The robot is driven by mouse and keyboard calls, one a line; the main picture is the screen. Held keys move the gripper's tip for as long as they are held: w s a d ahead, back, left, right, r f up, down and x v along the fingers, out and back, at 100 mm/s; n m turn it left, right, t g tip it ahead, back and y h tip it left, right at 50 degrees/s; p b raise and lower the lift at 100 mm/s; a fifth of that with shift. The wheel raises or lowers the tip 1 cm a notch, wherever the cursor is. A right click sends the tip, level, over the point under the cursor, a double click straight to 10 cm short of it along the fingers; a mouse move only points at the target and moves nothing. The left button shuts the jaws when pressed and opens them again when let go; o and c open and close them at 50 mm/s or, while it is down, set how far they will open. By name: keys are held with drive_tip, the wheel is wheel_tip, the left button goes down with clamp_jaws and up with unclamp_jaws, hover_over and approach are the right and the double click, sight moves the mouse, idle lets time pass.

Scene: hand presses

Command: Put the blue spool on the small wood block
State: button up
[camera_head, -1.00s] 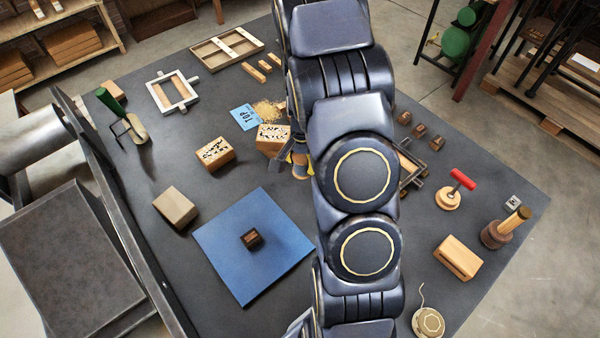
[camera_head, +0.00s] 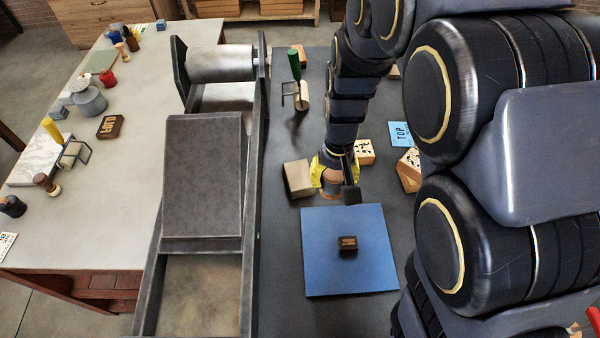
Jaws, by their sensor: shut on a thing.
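My gripper (camera_head: 335,178) is shut on the spool (camera_head: 331,190), whose orange-brown wooden end shows between the yellow finger parts; its blue winding is mostly hidden. The gripper is beyond the far edge of the blue mat, in the middle of the view. A small dark-brown block (camera_head: 347,243) with a lighter marked face lies on the blue mat (camera_head: 325,275), nearer than the gripper. A plain tan wood block (camera_head: 298,178) sits just left of the gripper. I cannot tell whether the spool touches the table.
A metal press (camera_head: 203,175) stands left of the mat, with a pale worktable (camera_head: 130,210) beyond it. Carved blocks (camera_head: 410,168) and a blue card (camera_head: 400,134) lie right of the gripper. My arm covers the right side.

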drive_tip(key=s+a+n, duration=0.1)
drive_tip(key=a+n, duration=0.1)
drive_tip(key=a, duration=0.1)
hover_over(299, 175)
drive_tip(key=f, duration=0.8)
drive_tip(key=shift+s+d+f, duration=0.1)
drive_tip(key=shift+s+f, duration=0.1)
drive_tip(key=shift+f, duration=0.1)
drive_tip(key=shift+w+f, duration=0.15)
drive_tip(key=shift+f, duration=0.05)
drive_tip(key=shift+w+f, duration=0.1)
drive_tip(key=shift+f, duration=1.5)
drive_tip(key=shift+f, duration=0.1)
drive_tip(key=o, duration=1.1)
